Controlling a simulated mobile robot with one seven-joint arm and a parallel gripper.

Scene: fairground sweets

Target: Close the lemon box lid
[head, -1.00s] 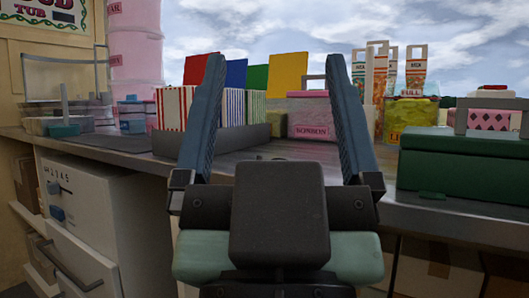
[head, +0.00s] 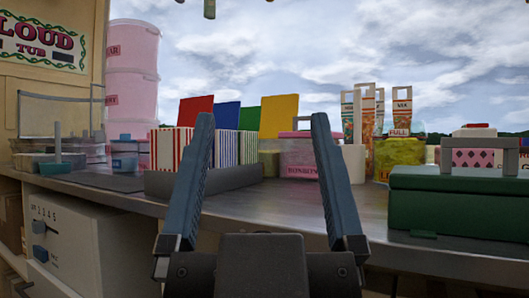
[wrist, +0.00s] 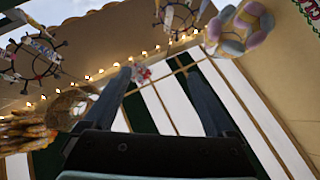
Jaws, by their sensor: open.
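The lemon box is probably the yellow box (head: 398,152) at the right of the counter in the head view, with part of a label starting with "L" on its front. Its lower right part is hidden behind a green box. I cannot tell how its lid stands. My gripper (head: 262,120) is open and empty, its two blue-grey fingers pointing up in front of the counter, left of the yellow box and apart from it. In the wrist view, my gripper (wrist: 160,85) points at the striped awning, and no box shows.
The green box (head: 455,203) with a handle stands at the counter's front right. A pink bonbon box (head: 300,170), a white cylinder (head: 354,165) and striped boxes (head: 172,150) in a grey tray (head: 160,184) stand further left. The metal counter (head: 375,213) is bare between tray and green box.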

